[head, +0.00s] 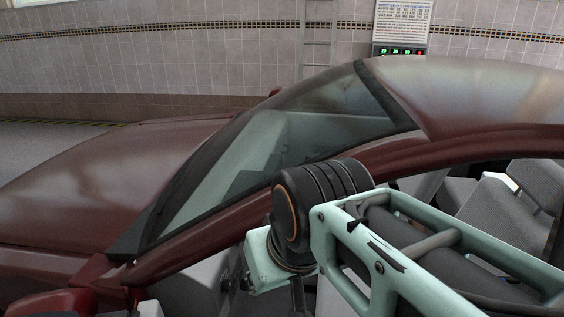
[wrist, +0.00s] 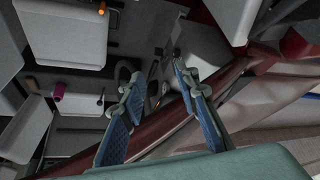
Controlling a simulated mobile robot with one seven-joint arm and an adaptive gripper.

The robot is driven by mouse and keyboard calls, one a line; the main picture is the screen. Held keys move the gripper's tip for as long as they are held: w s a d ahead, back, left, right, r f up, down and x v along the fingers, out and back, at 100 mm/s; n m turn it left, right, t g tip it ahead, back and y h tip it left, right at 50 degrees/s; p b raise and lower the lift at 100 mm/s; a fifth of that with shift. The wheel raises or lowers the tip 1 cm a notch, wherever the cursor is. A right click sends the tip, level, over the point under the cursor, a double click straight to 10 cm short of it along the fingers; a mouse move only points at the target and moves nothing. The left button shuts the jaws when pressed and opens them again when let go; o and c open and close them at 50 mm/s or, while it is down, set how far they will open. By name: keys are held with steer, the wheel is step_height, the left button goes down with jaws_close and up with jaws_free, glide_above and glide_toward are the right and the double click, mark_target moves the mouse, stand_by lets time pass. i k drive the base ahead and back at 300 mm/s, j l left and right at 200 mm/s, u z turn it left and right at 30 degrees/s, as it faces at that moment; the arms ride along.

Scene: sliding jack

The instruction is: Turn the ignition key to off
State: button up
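The ignition key cannot be made out for certain in either view. The dark red car (head: 110,185) fills much of the head view, and my arm reaches in at its side window opening. My gripper (wrist: 157,72) shows in the wrist view with blue finger pads set apart. It is open, with nothing held between the fingers. Beyond the fingertips is the grey car interior, with dark curved parts that I cannot identify. In the head view my gripper is hidden behind my arm and the car.
The windscreen (head: 270,140) and its red pillar (head: 215,230) lie close to my arm. Grey seats (head: 505,215) stand inside the car. In the wrist view a magenta item (wrist: 59,91) lies left of my fingers, and red bodywork (wrist: 240,75) is close on the right.

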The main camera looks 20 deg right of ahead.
mark_target(243, 287)
steer(key=z, duration=1.25)
steer(key=k+l+u, duration=0.1)
steer(key=u, duration=0.3)
steer(key=k+l+u, duration=0.15)
steer(key=u, duration=0.25)
steer(key=k+l+u, duration=0.15)
steer(key=u, duration=0.25)
